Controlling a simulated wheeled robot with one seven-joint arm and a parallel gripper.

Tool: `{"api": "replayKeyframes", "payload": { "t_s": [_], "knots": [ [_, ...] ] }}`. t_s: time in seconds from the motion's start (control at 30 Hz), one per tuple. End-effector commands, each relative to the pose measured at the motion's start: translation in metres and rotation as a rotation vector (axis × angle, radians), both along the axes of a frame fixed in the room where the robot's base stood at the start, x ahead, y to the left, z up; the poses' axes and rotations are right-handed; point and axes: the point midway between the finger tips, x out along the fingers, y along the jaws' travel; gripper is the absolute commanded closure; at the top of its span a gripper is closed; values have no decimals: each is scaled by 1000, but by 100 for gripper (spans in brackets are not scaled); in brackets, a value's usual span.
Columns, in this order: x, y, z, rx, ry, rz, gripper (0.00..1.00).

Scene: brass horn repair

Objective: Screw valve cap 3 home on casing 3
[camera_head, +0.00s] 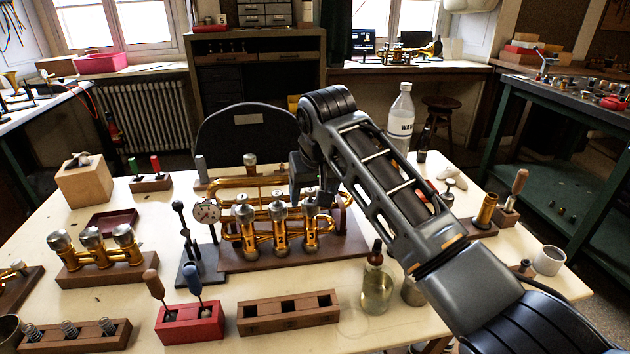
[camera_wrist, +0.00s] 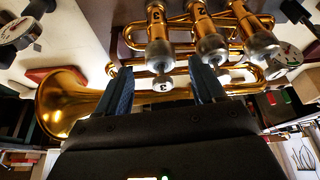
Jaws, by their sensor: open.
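The brass horn's three upright casings stand on a wooden base (camera_head: 240,262), each with a silver cap. Casing 3 (camera_head: 310,232) is the rightmost in the head view and the leftmost in the wrist view (camera_wrist: 156,18), which looks inverted. Its silver valve cap 3 (camera_wrist: 159,53) sits at the casing's top, also in the head view (camera_head: 309,208). Whether it is seated fully I cannot tell. A small silver button marked 3 (camera_wrist: 163,84) shows between my fingers. My gripper (camera_wrist: 161,70) is open around the button near cap 3; contact is unclear.
A dial gauge (camera_head: 207,211) stands left of the horn. A glass jar (camera_head: 377,290) and a wooden block with square holes (camera_head: 288,312) are in front. A red tool holder (camera_head: 190,322) is front left. A water bottle (camera_head: 401,118) stands behind my arm.

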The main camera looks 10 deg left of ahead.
Motion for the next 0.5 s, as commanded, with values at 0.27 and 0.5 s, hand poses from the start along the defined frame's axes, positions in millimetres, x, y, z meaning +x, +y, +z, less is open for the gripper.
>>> {"api": "replayKeyframes", "payload": {
  "t_s": [0.27, 0.5],
  "knots": [
    [9, 4, -25, -1, 1, 0, 31],
    [10, 4, -28, 0, -1, 1, 31]
  ]
}}
